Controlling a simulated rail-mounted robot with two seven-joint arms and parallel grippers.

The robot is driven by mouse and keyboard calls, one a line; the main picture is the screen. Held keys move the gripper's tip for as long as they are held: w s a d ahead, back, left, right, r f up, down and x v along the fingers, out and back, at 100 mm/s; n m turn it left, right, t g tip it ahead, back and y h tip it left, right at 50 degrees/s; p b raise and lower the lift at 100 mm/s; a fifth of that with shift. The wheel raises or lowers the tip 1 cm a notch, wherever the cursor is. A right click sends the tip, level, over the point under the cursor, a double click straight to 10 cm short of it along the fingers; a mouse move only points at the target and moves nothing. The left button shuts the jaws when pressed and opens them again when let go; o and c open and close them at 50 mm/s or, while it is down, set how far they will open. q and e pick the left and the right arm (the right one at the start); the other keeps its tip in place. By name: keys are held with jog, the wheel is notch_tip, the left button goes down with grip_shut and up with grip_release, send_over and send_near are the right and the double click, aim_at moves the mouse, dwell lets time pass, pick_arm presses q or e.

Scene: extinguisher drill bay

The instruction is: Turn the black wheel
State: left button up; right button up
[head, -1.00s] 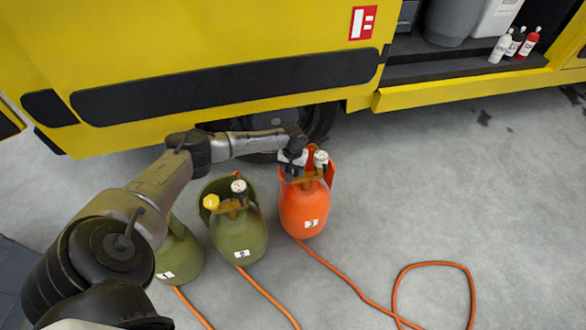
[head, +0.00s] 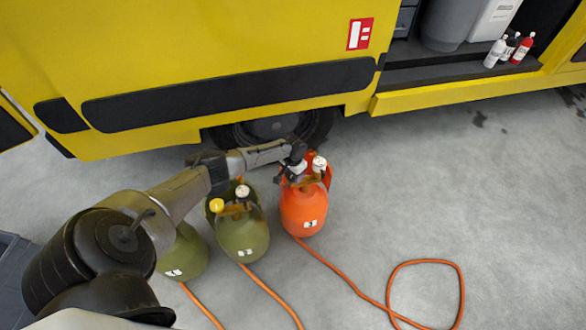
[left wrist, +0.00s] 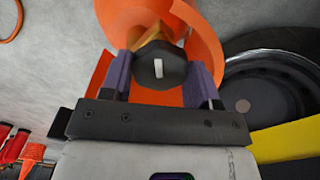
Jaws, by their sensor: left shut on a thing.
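The black wheel (left wrist: 145,70) is a faceted knob with a white mark on its face, on top of the orange cylinder numbered 3 (head: 304,208). My left gripper (left wrist: 161,75) has one finger on each side of the wheel and is shut on it. In the left wrist view the white mark stands nearly upright. In the head view my left gripper (head: 292,174) is at the cylinder's top left, and it hides the wheel there. The orange cylinder stands upright on the floor. My right gripper is not in view.
Two olive cylinders (head: 241,235) (head: 184,256) stand close on the left, partly behind my left arm. Orange hoses (head: 345,280) lie on the floor. A yellow vehicle (head: 220,50) with a dark tyre (head: 325,122) stands just behind. The floor at right is mostly clear.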

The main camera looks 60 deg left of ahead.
pick_arm(q)
jog(key=m, duration=0.3)
jog(key=shift+m, duration=0.4)
jog(key=m, duration=0.3)
jog(key=shift+m, duration=0.3)
jog(key=m, duration=0.3)
jog(key=shift+m, duration=0.4)
jog(key=m, duration=0.3)
jog(key=shift+w+m, duration=0.1)
jog(key=shift+m, duration=0.2)
jog(key=m, duration=0.3)
jog(key=shift+m+b, duration=0.3)
jog(key=shift+b, duration=0.05)
jog(key=m, duration=0.3)
jog(key=shift+m+b, duration=0.3)
jog(key=shift+b, duration=0.05)
jog(key=m+b, duration=0.1)
jog(key=m, duration=0.4)
jog(key=shift+r, duration=0.1)
jog(key=shift+m, duration=0.4)
